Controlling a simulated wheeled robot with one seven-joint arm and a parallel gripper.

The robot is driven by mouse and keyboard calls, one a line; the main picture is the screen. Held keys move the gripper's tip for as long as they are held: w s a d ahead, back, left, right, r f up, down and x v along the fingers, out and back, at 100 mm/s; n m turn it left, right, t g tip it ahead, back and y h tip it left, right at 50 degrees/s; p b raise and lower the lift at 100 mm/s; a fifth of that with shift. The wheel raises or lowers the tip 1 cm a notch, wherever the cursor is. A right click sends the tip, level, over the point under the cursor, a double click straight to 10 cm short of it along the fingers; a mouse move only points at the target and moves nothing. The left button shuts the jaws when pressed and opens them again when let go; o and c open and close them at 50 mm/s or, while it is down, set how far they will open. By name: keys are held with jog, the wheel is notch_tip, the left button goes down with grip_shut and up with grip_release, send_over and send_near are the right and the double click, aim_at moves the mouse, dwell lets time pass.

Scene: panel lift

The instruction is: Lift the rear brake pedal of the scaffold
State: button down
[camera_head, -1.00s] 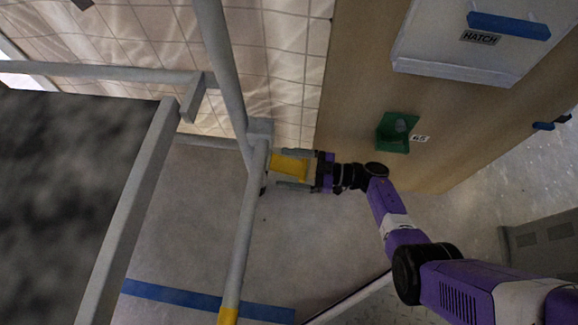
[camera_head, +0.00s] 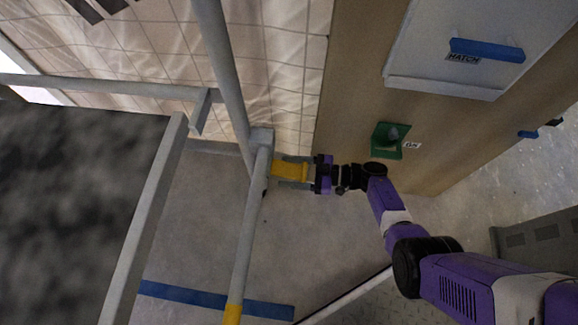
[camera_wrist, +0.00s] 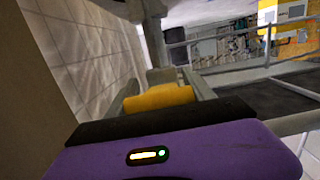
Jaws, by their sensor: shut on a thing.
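The yellow brake pedal (camera_head: 289,169) sticks out to the right from the foot of a grey scaffold post (camera_head: 228,85). My gripper (camera_head: 292,170) comes from the right, its fingers on either side of the pedal and shut on it. In the wrist view the yellow pedal (camera_wrist: 160,97) lies between my fingers (camera_wrist: 162,100), just beyond the dark edge of the purple gripper body. The pedal's tip is hidden by the gripper. The scaffold frame (camera_head: 255,215) runs down the picture from the post's foot.
A wooden panel wall with a white hatch (camera_head: 455,45) and a green box (camera_head: 387,140) stands beyond my arm. A tiled wall (camera_head: 290,85) is behind the scaffold. A dark platform (camera_head: 70,190) fills the left. Blue tape (camera_head: 215,300) crosses the open floor.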

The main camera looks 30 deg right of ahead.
aim_at(295, 170)
jog(key=r+p, duration=0.1)
jog(key=p, duration=0.1)
jog(key=shift+s+g+h+p, duration=0.1)
jog(key=shift+g+h+p, duration=0.2)
jog(key=shift+h+p, duration=0.1)
jog(key=shift+d+f, duration=0.1)
jog(key=shift+f, duration=0.05)
jog(key=shift+c, duration=1.8)
grip_release()
jog(key=p+v, duration=0.2)
jog(key=v, duration=0.2)
jog(key=shift+d+r, duration=0.15)
jog(key=shift+r, duration=0.1)
jog(key=f+v, duration=0.2)
jog(key=v, duration=1)
jog(key=shift+s+d+f, duration=0.35)
jog(key=shift+s, duration=0.05)
